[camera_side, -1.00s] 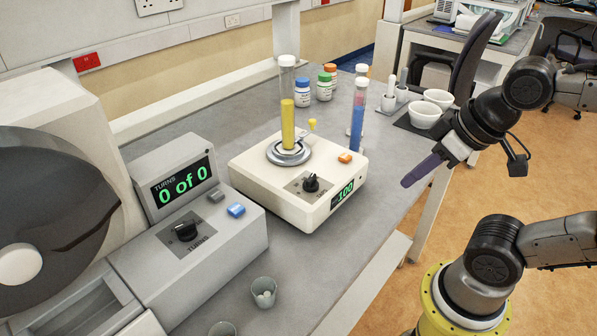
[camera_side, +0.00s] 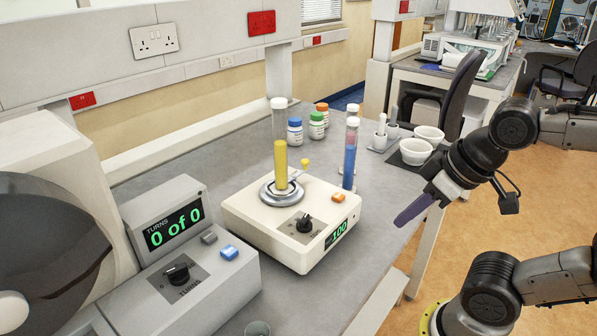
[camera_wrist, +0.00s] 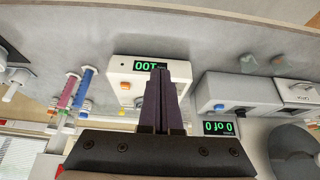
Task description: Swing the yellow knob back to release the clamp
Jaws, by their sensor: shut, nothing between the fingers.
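The yellow knob (camera_side: 305,163) sits on a short stem at the back of the round metal clamp (camera_side: 281,192) on top of the cream machine (camera_side: 262,220). A clear tube (camera_side: 280,140) with a white cap and yellow filling stands upright in the clamp. My gripper (camera_side: 397,223) is shut and empty, out over the bench's front edge, to the right of the machine and well apart from the knob. In the wrist view the shut purple fingers (camera_wrist: 161,100) point toward the machine's front and its lit display (camera_wrist: 152,65).
Capped bottles (camera_side: 317,124) and white bowls (camera_side: 414,150) are behind. A grey unit reading "0 of 0" (camera_side: 174,228) stands at left. Bench between machine and front edge is clear.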

